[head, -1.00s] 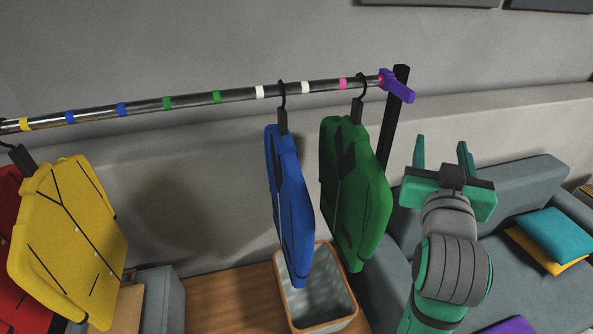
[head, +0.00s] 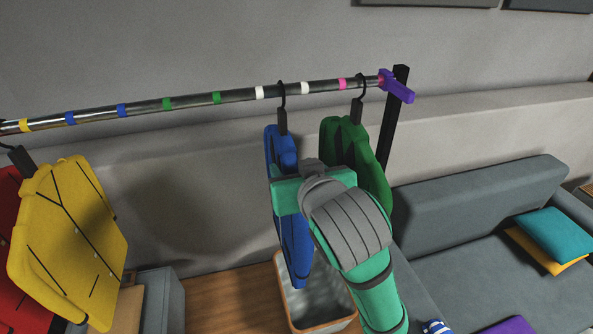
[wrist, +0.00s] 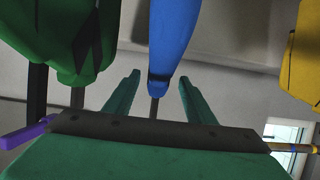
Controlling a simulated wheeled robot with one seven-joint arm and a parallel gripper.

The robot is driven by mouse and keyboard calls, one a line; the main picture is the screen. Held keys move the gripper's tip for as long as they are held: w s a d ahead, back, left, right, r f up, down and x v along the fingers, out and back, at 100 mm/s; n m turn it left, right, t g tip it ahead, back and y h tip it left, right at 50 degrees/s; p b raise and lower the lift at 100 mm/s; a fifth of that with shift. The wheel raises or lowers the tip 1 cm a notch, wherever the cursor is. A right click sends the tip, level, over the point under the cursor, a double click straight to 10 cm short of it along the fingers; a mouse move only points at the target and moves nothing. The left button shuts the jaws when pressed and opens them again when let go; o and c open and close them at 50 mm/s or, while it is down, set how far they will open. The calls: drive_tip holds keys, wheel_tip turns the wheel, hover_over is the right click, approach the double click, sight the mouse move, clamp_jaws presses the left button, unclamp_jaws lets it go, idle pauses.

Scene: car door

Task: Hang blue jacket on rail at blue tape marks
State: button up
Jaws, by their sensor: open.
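The blue jacket (head: 295,250) hangs by its dark hanger hook on the metal rail (head: 195,101), between two white tape marks. Two blue tape marks (head: 122,109) (head: 70,118) are farther left on the rail. My gripper (head: 300,190) is in front of the jacket's upper part and hides some of it; its fingers are hidden there. In the wrist view my gripper (wrist: 158,79) is open, with one finger on each side of the blue jacket's hanger neck (wrist: 154,106). Gaps show on both sides.
The green jacket (head: 345,140) hangs close on the right, near the purple rail end (head: 398,88) and black post. Yellow (head: 75,220) and red (head: 10,280) jackets hang at far left. The rail between yellow and blue jackets is clear. A bin (head: 325,327) stands below; a sofa is right.

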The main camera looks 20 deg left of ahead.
sight(285, 157)
drive_tip(key=x, duration=0.8)
drive_tip(key=shift+w+a+f, duration=0.15)
drive_tip(key=shift+w, duration=0.1)
clamp_jaws()
drive_tip(key=shift+r, duration=0.4)
drive_tip(key=shift+a, duration=0.1)
